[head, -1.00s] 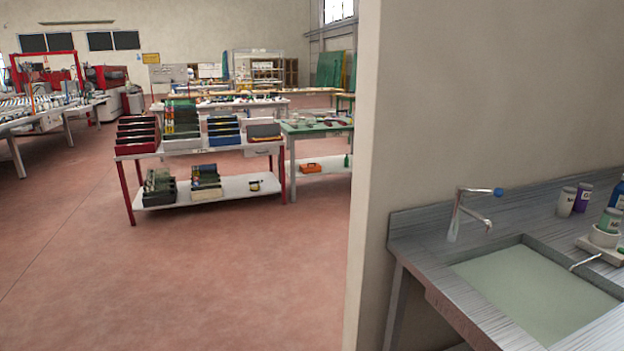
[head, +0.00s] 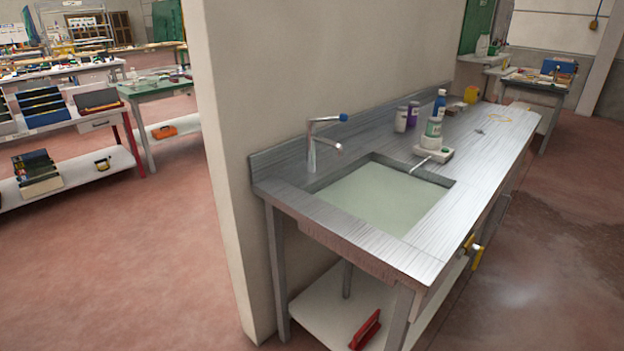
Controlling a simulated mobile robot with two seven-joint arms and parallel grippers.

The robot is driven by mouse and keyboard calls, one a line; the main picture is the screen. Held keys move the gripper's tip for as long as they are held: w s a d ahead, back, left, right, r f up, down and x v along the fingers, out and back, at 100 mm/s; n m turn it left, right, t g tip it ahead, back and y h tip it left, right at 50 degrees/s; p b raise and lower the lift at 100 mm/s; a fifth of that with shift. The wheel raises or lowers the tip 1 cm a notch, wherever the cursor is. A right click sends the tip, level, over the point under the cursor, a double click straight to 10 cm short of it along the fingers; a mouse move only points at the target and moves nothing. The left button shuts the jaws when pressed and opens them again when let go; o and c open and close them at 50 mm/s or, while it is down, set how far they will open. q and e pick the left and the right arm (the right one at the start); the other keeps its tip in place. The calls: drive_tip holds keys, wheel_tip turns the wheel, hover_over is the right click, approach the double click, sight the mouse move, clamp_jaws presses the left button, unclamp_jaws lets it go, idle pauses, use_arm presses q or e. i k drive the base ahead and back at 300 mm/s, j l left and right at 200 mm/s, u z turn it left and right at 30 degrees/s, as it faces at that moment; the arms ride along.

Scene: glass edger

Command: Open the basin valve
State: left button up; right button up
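A basin (head: 375,198) of pale grey-green colour is set into a grey metal bench (head: 470,160). A metal tap (head: 312,148) with a blue knob (head: 343,117) stands at the basin's back left corner. Small yellow handle-like parts (head: 476,257) show at the bench's front edge, right of the basin. I cannot tell from the view which of these is the basin valve, or how it is set. Neither of my grippers is in view.
Bottles and jars (head: 433,128) stand behind the basin. A lower shelf (head: 325,305) holds a red object (head: 366,330). Reddish floor (head: 540,260) is clear in front, with a damp-looking patch.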

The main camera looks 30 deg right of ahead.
sight(478, 259)
drive_tip(key=l+z, duration=0.1)
drive_tip(key=z, duration=0.35)
drive_tip(key=i+l+z, duration=0.1)
drive_tip(key=z, duration=0.4)
drive_tip(key=l+z, duration=0.1)
drive_tip(key=z, duration=0.35)
drive_tip(key=i+z, duration=0.1)
drive_tip(key=z, duration=0.35)
drive_tip(key=i+l+u, duration=0.2)
drive_tip(key=l, duration=0.55)
drive_tip(key=i+l+u, duration=0.2)
drive_tip(key=l, duration=0.55)
drive_tip(key=i+l+u, duration=0.15)
drive_tip(key=l, duration=0.6)
drive_tip(key=l+u, duration=0.2)
drive_tip(key=l, duration=0.6)
